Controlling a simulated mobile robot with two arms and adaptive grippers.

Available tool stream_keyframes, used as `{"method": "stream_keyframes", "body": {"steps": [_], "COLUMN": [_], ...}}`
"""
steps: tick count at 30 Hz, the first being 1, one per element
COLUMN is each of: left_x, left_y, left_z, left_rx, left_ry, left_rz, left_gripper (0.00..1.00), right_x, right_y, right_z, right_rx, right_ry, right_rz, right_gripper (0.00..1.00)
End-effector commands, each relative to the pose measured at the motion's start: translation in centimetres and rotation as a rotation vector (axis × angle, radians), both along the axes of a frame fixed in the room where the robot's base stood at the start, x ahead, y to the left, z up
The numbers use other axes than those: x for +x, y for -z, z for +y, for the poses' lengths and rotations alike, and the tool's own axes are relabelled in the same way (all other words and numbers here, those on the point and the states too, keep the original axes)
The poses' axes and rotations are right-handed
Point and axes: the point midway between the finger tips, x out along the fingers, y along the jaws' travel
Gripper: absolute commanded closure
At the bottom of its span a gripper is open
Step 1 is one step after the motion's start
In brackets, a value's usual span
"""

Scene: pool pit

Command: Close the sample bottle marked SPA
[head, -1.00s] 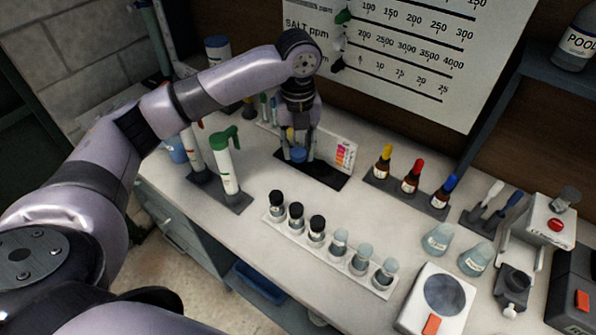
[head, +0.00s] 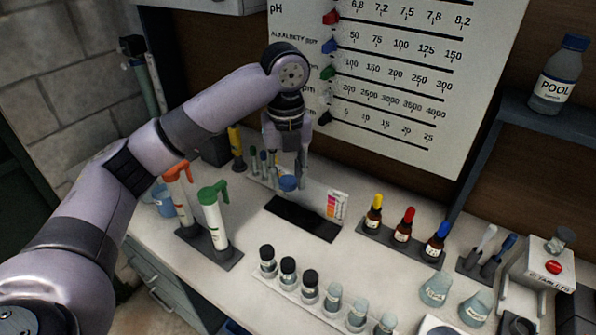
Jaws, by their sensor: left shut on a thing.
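My left gripper (head: 289,178) points down above the dark mat (head: 300,220) at the back of the counter. Small sample bottles stand in a pale rack at the front: some have black caps (head: 288,267), others have pale grey tops (head: 333,294). Two labelled clear bottles (head: 436,289) stand right of the rack. The labels are too small to read, so I cannot tell which bottle is marked SPA. My right gripper is not in view.
Dropper bottles with yellow, red (head: 404,226) and blue caps stand behind the rack. Two tall white tubes (head: 215,222) with green and orange tops stand at the left. A colour card (head: 335,205) stands by the mat. The counter between mat and rack is clear.

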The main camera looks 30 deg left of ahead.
Motion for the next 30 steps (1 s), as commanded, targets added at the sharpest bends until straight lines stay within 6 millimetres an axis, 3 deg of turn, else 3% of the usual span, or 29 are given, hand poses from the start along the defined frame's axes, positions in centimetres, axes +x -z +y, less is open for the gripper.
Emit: {"method": "stream_keyframes", "body": {"steps": [5, 17, 30], "left_x": [-1.0, -5.1, -11.0], "left_y": [1.0, 4.1, 7.3], "left_z": [-0.6, -2.8, -5.2], "left_rx": [0.009, 0.009, -0.007], "left_ry": [-0.228, -1.079, -2.008], "left_rz": [-0.007, -0.035, -0.023], "left_gripper": [0.81, 0.81, 0.81], "right_x": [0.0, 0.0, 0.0], "right_y": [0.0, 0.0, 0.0], "right_z": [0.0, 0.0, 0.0], "right_rx": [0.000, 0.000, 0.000], "right_ry": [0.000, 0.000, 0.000], "right_rz": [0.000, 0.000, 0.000], "right_gripper": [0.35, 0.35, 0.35]}}
